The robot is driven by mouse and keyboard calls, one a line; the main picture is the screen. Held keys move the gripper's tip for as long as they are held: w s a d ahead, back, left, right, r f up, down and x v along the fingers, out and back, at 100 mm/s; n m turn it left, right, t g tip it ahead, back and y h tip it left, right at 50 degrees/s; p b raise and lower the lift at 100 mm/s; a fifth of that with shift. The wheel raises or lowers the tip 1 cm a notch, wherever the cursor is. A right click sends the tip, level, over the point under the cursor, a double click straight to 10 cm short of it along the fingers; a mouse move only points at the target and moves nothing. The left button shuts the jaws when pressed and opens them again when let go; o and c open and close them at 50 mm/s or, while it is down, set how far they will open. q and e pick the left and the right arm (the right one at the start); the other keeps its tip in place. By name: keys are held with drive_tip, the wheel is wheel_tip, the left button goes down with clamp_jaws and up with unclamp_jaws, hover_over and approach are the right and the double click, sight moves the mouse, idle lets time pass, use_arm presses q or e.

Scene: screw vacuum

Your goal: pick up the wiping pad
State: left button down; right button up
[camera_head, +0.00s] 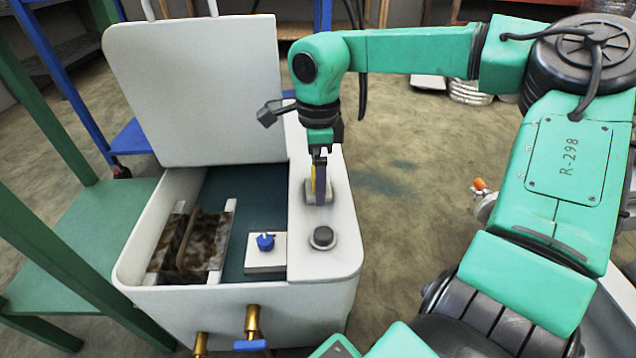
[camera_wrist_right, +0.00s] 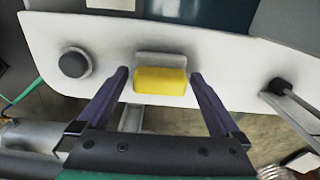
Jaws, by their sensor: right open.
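The wiping pad (camera_wrist_right: 160,80), a small yellow block with a grey part along one side, sits on the white side ledge (camera_head: 345,265) of the machine. In the head view the pad (camera_head: 309,194) is partly hidden behind my right gripper (camera_head: 320,200). My right gripper points down at the pad. In the right wrist view the gripper (camera_wrist_right: 159,76) is open, with one finger on each side of the pad and a gap to both. Whether the fingertips are level with the pad or above it is hard to tell. My left gripper is not in view.
The machine's white lid (camera_head: 195,90) stands open behind its tub. A black round knob (camera_head: 322,237) is on the ledge in front of the pad. A blue valve knob (camera_head: 265,241) and brown-stained plates (camera_head: 203,240) are to the left. A green table (camera_head: 90,235) stands at far left.

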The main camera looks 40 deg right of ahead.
drive_tip(key=c, duration=1.2)
drive_tip(key=shift+r, duration=0.1)
